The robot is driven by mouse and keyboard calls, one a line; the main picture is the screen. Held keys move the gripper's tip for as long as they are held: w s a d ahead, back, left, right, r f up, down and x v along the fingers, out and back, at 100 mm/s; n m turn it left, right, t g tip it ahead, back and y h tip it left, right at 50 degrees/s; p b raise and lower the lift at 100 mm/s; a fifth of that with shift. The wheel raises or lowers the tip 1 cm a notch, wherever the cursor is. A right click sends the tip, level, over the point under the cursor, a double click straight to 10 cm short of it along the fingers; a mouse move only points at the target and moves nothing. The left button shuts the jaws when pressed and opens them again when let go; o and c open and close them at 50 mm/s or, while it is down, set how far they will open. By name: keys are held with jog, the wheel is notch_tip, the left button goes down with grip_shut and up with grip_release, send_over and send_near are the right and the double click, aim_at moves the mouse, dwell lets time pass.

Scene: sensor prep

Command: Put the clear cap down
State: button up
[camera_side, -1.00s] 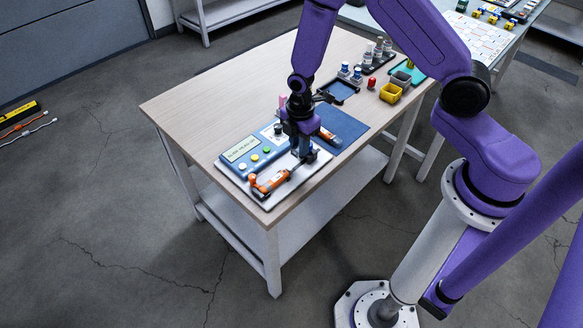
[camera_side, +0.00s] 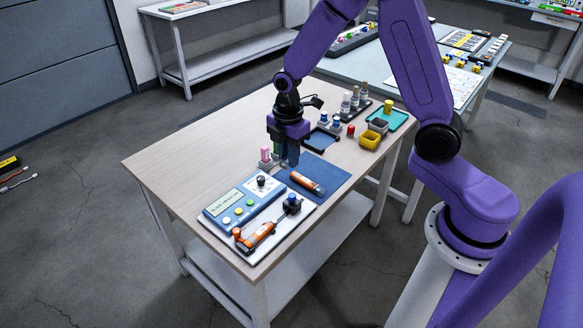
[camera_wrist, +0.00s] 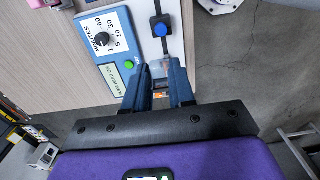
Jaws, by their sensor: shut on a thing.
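The clear cap (camera_wrist: 158,69) is a small pale translucent piece between my fingertips in the wrist view. My gripper (camera_wrist: 159,73) is shut on it. In the side view my gripper (camera_side: 289,160) hangs fingers down above the table, near the back of the blue mat (camera_side: 334,178). The cap cannot be made out there. An orange-ended probe (camera_side: 258,235) lies on the white tray (camera_side: 288,236), with a black block with a blue knob (camera_side: 292,203) at its far end. That blue knob also shows in the wrist view (camera_wrist: 160,29).
A blue instrument box (camera_side: 242,204) with a dial stands left of the probe. An orange tube (camera_side: 305,182) lies on the mat. A pink-topped bottle (camera_side: 265,155) stands beside my gripper. The table's left part is clear.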

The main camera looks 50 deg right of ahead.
jog(key=d, duration=1.3)
jog(key=w+d+f, duration=0.1)
jog(key=w+f, duration=0.3)
jog(key=f, duration=0.1)
jog(key=w+d+f, duration=0.1)
jog(key=w+f, duration=0.3)
jog(key=w+d+f, duration=0.1)
jog(key=w+f, duration=0.3)
jog(key=f, duration=0.1)
jog(key=shift+w+d+f, duration=0.1)
jog(key=shift+d+f, duration=0.05)
jog(key=shift+f, duration=0.15)
jog(key=shift+w+f, duration=0.15)
jog(key=shift+f, duration=1.6)
jog(key=shift+f, duration=0.1)
jog(key=o, duration=0.8)
